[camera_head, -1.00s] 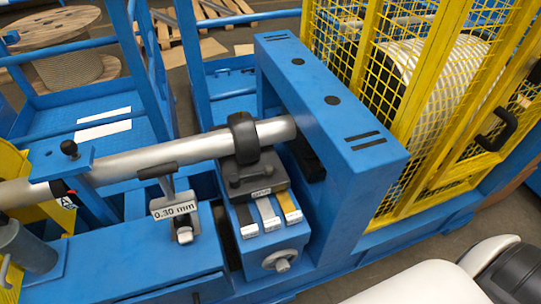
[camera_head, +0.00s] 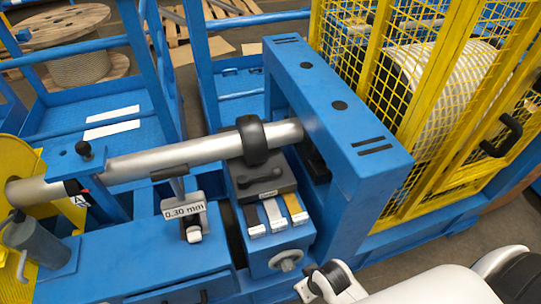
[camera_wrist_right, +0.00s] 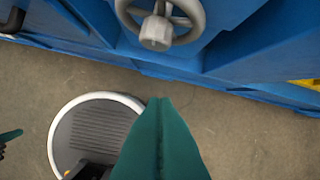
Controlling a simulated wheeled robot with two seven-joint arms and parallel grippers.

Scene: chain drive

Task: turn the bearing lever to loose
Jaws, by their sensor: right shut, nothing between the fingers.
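The black bearing ring (camera_head: 252,140) sits around the silver shaft (camera_head: 170,157). Below it is a dark block with a small dark lever (camera_head: 256,182) on top; a small label beside it is too small to read. In the right wrist view, my right gripper (camera_wrist_right: 160,100) is shut and empty, its teal fingers over the floor below a grey handwheel (camera_wrist_right: 160,20) and apart from it. That handwheel also shows in the head view (camera_head: 287,262). A teal tip at the left edge of the wrist view looks like my left gripper (camera_wrist_right: 10,137); its jaws cannot be made out.
Dark, silver and yellow strips lie on the blue block in front of the bearing. A T-handle with a 0.30 mm tag (camera_head: 184,207) stands left of it. A blue frame (camera_head: 335,120) and a yellow mesh guard (camera_head: 420,110) stand to the right.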

